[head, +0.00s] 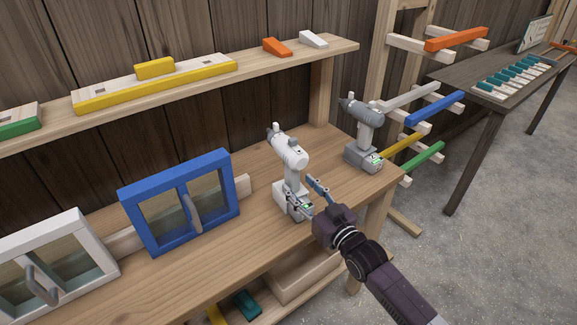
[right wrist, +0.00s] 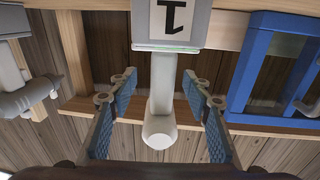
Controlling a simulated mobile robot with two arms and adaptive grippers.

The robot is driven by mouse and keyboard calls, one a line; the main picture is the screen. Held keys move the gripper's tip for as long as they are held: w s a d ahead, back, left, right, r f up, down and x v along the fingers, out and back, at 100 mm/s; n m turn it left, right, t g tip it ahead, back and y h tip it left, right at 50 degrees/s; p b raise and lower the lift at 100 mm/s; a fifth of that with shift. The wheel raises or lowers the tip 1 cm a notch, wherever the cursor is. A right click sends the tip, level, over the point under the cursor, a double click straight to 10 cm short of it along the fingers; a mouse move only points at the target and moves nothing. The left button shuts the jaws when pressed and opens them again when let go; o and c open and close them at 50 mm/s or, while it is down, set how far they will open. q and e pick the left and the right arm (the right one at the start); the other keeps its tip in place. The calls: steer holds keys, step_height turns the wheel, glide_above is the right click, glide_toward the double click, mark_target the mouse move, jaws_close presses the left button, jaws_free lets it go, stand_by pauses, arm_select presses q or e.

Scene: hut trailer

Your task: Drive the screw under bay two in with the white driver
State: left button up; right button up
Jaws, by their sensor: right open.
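The white driver (head: 288,155) stands upright on the workbench, its nose pointing back and left. In the right wrist view the white driver (right wrist: 162,85) appears upside down, its base with a dark mark at the top. My right gripper (head: 305,196) is open at the driver's handle, low down near the base. In the right wrist view its two blue-padded fingers stand on either side of the handle, with gaps showing on both sides. My left gripper is not in view. I cannot make out a screw or a marked bay two.
A grey driver (head: 366,128) stands to the right on the workbench (head: 245,245). A blue double-door frame (head: 137,218) and a white one (head: 75,228) stand left. Above runs a shelf (head: 262,62) with coloured blocks. A rack with coloured bars (head: 435,108) and dark table (head: 455,78) are right.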

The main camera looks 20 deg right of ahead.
mark_target(296, 184)
steer(key=p+x, duration=0.1)
steer(key=x, duration=0.2)
steer(key=shift+a, duration=0.25)
steer(key=shift+w+a+f, duration=0.1)
steer(key=shift+w+f, duration=0.05)
steer(key=shift+w, duration=0.35)
steer(key=shift+w+a+f, duration=0.15)
steer(key=shift+w, duration=0.4)
steer(key=c, duration=0.8)
jaws_close()
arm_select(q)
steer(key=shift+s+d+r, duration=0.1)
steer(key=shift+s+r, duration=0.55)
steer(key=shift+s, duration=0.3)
arm_select(e)
steer(key=shift+r, duration=0.3)
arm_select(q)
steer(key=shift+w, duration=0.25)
arm_select(e)
steer(key=shift+w, duration=0.1)
